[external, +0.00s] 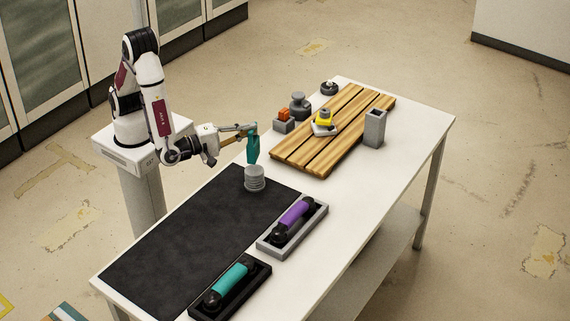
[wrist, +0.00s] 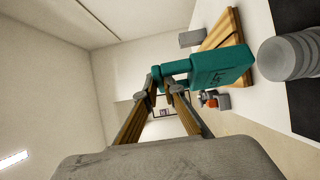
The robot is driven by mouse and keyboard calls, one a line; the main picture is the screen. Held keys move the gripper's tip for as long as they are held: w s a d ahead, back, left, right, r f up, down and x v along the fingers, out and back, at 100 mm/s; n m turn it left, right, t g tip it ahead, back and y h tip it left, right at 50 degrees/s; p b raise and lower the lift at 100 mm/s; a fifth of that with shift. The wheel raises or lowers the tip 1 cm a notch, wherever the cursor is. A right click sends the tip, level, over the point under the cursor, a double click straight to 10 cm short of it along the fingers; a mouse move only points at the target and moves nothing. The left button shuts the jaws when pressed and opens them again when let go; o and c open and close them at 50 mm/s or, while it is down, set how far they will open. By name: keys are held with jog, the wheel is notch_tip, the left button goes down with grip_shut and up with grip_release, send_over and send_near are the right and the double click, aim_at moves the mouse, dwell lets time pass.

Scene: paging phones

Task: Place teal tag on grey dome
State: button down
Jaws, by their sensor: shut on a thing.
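The teal tag (external: 252,149) is held by my gripper (external: 252,131) and hangs a little above the table. It also shows in the wrist view (wrist: 222,66), where both fingertips (wrist: 164,82) close on its narrow handle end. A grey ribbed, rounded stack, which looks like the grey dome (external: 255,180), stands on the dark mat just below the tag in the external view. In the wrist view the grey dome (wrist: 288,57) lies at the right, apart from the tag.
A dark mat (external: 170,250) covers the front left of the table. A grey tray (external: 265,248) holds a purple handset, and a black tray (external: 196,313) holds a teal handset. A grey square holder (external: 374,128) stands on the right.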

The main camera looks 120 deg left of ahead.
aim_at(248, 140)
jog(key=shift+f, duration=2.2)
jog(key=c, duration=2.2)
grip_release()
jog(key=shift+o, duration=0.2)
jog(key=shift+d+r, duration=0.15)
jog(key=shift+r, duration=0.05)
jog(key=v, duration=1.1)
jog(key=shift+s+d, duration=0.2)
jog(key=shift+d, duration=0.1)
jog(key=shift+w, duration=0.1)
